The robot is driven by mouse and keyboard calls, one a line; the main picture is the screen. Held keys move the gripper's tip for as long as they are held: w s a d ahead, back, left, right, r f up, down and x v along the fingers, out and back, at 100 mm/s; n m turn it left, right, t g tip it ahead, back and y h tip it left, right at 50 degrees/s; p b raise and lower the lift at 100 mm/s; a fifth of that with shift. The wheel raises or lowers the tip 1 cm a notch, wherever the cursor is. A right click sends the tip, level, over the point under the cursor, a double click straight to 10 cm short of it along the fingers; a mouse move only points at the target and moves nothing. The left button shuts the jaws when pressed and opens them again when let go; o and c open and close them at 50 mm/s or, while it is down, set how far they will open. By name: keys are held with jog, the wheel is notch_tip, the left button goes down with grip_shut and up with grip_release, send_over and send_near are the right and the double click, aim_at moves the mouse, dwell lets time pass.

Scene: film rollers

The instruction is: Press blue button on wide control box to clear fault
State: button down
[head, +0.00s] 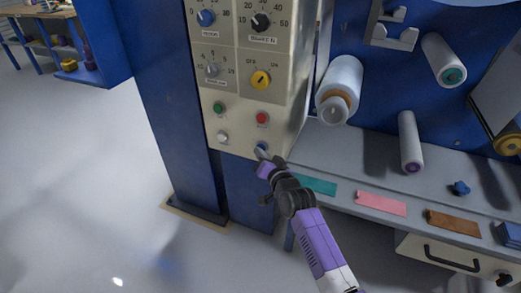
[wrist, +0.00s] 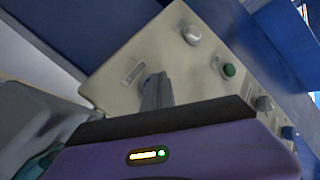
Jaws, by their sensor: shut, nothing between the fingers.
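The wide control box (head: 238,130) is a cream panel on a blue post, and it fills the middle of the wrist view (wrist: 125,65). The blue button (head: 262,147) sits at its lower right, below the red button. My gripper (head: 261,154) is shut and empty, with its tip right at the blue button and partly covering it. I cannot tell whether they touch.
Nearby are a white button (head: 222,137), a green button (head: 218,107), a red button (head: 262,118) and a yellow knob (head: 261,80). A grey shelf (head: 350,150) with coloured strips and rollers lies to the right. Open floor is at left.

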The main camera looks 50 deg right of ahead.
jog(key=shift+r, duration=0.1)
jog(key=shift+s+a+p, duration=0.35)
jog(key=shift+a+p, duration=0.45)
jog(key=shift+p, duration=0.2)
jog(key=a+p, duration=0.1)
jog(key=s+a+p, duration=0.1)
jog(key=a, duration=0.2)
jog(key=shift+s+a+p, duration=0.3)
jog(key=shift+a+p, duration=0.05)
jog(key=shift+p, duration=0.05)
